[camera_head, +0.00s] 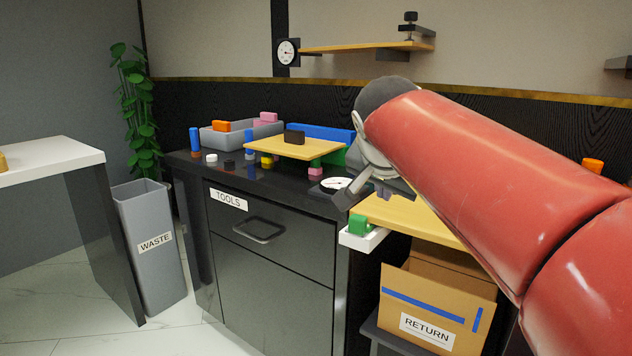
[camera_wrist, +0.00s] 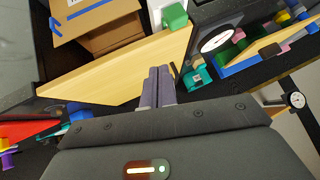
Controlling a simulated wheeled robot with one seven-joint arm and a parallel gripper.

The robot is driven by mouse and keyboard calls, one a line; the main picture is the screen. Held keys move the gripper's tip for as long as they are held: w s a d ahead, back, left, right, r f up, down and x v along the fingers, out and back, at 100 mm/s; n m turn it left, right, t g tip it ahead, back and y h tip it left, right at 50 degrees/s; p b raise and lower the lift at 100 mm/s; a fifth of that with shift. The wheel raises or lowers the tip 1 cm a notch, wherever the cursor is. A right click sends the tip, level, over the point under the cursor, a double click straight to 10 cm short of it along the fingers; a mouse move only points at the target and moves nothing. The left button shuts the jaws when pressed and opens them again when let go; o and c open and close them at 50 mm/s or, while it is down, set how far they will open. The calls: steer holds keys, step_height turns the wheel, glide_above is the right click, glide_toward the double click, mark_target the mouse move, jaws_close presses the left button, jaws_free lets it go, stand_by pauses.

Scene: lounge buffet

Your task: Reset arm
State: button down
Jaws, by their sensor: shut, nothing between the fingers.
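My red arm reaches in from the right in the head view. My gripper (camera_head: 383,192) hangs at its end, partly hidden by the arm, over the wooden board (camera_head: 430,221) on the right side of the black counter. In the wrist view, the two grey-purple fingers of my gripper (camera_wrist: 159,74) are together with nothing between them. They lie in front of the same wooden board (camera_wrist: 110,72) in that view. I cannot tell how far above the board they are.
A green block (camera_head: 358,225) stands at the board's left on a white piece (camera_head: 362,240). The RETURN carton (camera_head: 440,302) is below. A drawer marked TOOLS (camera_head: 270,249) is shut. A raised board (camera_head: 283,148) and grey tray (camera_head: 216,138) stand leftward. A WASTE bin (camera_head: 154,245) stands on the floor.

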steer(key=s+d+f+n+g+y, duration=0.2)
steer(key=s+f+n, duration=0.5)
steer(key=s+f, duration=1.5)
steer(key=shift+s+d+f+g, duration=0.35)
steer(key=shift+s+d+g, duration=0.3)
steer(key=shift+d, duration=0.35)
